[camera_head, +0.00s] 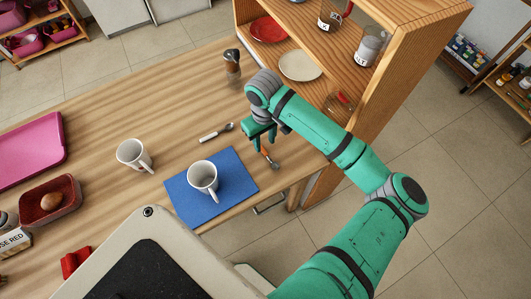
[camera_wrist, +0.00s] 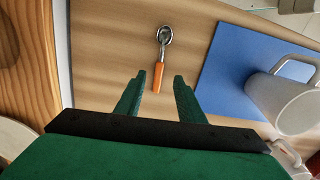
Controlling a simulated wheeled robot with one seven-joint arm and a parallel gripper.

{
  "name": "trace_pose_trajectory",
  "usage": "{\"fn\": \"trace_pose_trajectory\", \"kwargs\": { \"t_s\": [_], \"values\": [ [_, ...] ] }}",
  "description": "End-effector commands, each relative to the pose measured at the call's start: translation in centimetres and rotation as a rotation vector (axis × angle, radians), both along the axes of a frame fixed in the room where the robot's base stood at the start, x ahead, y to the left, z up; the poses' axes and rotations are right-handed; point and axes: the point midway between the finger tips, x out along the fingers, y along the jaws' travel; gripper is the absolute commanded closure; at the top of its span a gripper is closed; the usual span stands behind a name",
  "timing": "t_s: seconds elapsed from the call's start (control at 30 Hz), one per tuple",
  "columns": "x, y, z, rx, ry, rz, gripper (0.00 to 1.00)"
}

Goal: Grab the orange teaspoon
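The orange teaspoon (camera_wrist: 158,76) has an orange handle and a metal bowl, and lies flat on the wooden table. In the head view the orange teaspoon (camera_head: 268,156) lies to the right of the blue mat, just below my gripper. My gripper (camera_wrist: 156,82) is open and empty, with its green fingers apart. In the wrist view the handle end shows between the two fingertips, with the bowl beyond them. In the head view my gripper (camera_head: 262,142) is above the table beside the shelf; its fingers partly overlap the view of the handle.
A blue mat (camera_head: 240,178) with a white mug (camera_head: 203,176) is left of the teaspoon. A white-handled spoon (camera_head: 217,132) lies further left, near another mug (camera_head: 131,154). The wooden shelf (camera_head: 385,85) with plates and jars stands close on the right.

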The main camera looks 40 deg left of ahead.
Motion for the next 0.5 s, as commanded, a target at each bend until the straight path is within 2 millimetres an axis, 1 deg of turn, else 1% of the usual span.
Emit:
{"fn": "trace_pose_trajectory", "kwargs": {
  "t_s": [0.17,0.23,0.4,0.5],
  "values": [
    [0.0,0.0,-1.0,0.000,-0.001,-0.001,0.65],
    [0.1,0.0,-1.7,0.001,-0.001,-0.001,0.65],
    [0.1,0.0,-4.2,0.000,0.000,-0.001,0.65],
    [0.1,0.0,-5.3,0.001,0.000,-0.001,0.65]
  ]
}}
